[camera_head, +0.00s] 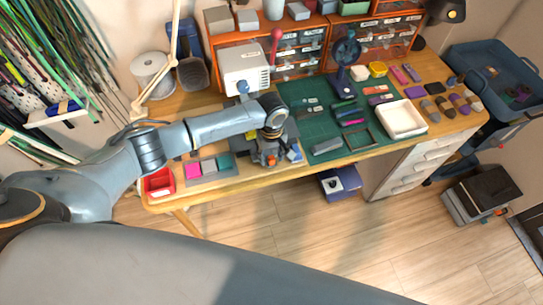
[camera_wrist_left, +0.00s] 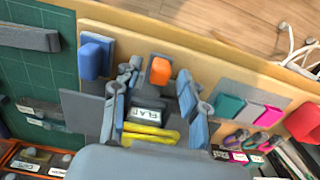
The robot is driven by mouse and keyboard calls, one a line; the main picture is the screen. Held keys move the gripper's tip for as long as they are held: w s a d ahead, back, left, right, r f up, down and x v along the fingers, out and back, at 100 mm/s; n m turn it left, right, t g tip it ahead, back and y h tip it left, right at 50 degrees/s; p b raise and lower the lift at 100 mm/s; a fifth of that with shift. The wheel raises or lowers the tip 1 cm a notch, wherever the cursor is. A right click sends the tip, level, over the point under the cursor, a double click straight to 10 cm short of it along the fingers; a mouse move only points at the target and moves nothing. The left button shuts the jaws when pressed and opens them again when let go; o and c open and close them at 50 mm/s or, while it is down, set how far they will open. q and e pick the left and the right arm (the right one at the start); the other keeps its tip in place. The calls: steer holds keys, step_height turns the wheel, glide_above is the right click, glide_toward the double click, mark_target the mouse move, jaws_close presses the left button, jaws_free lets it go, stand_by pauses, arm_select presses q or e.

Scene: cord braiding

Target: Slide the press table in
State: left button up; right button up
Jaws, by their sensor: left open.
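The white press (camera_head: 245,68) stands at the back of the wooden bench, left of the green mat. A dark grey plate, which looks like the press table, shows beside the gripper in the left wrist view (camera_wrist_left: 84,112). An orange knob (camera_wrist_left: 159,70) sits toward the bench's front edge, and a label below it is partly readable. My left gripper (camera_wrist_left: 158,84) is open, with its fingers on either side of the knob. I cannot tell whether they touch it. My left arm hides much of the press's lower part in the head view. My right gripper is not in view.
A blue block (camera_wrist_left: 95,57) stands close beside the gripper. A red tray (camera_head: 159,183) and a grey strip with pink and teal pads (camera_head: 209,168) lie left along the front edge. The green mat (camera_head: 300,100) with tools and a white tray (camera_head: 402,119) lie right.

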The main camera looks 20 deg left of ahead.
arm_select(q)
steer(key=shift+f, duration=0.6)
jaws_close()
steer(key=w+a+b, duration=0.2)
steer(key=w, duration=0.1)
steer(key=w+a+b, duration=0.2)
steer(key=w, duration=0.1)
steer(key=w+a+b, duration=0.2)
steer(key=w, duration=0.2)
steer(key=shift+a+f, duration=0.15)
steer(key=shift+a, duration=0.2)
steer(key=shift+w+a+r+b, duration=0.2)
steer(key=shift+w+a+b, duration=0.15)
steer(key=shift+w+b, duration=0.15)
steer(key=shift+r, duration=0.1)
jaws_free()
